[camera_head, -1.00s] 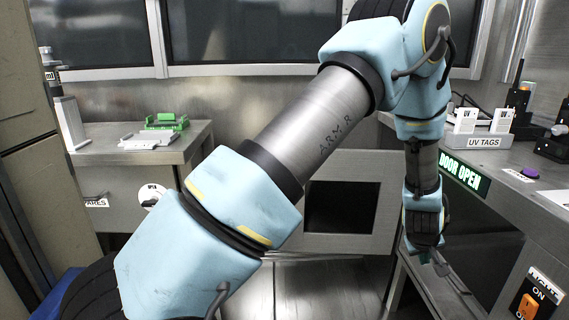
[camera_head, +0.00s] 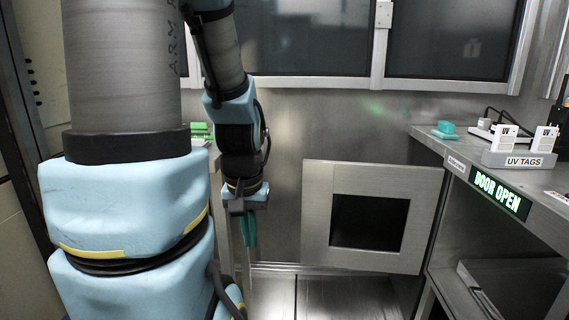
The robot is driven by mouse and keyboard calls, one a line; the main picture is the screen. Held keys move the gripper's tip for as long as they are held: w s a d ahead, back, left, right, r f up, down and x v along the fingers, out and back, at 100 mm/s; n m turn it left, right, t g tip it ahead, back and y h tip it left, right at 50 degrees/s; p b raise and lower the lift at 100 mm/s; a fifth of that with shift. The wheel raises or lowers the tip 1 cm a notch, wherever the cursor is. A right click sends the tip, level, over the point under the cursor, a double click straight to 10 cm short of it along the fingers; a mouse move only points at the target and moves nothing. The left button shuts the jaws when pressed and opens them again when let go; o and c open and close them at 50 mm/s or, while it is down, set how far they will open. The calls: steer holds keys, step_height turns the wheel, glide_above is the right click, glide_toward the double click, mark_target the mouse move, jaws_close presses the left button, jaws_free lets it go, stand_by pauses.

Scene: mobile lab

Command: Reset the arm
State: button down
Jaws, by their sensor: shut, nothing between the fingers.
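My arm, light blue and grey, rises at the left of the head view and folds over so its end hangs down left of centre. My gripper (camera_head: 249,240) points down with its teal fingers together and nothing visible between them. It hangs in the air in front of the steel back wall, apart from the counters as far as I can see. My large arm links hide much of the left side.
A square steel panel (camera_head: 318,215) with a dark opening stands right of my gripper. The right counter holds a teal item (camera_head: 445,129), a UV TAGS rack (camera_head: 519,159) and a DOOR OPEN sign (camera_head: 500,193). Green items (camera_head: 201,131) show partly behind my arm.

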step_height(320, 180, up, 23)
steer(key=p, duration=2.2)
steer(key=shift+w+d+f, duration=0.15)
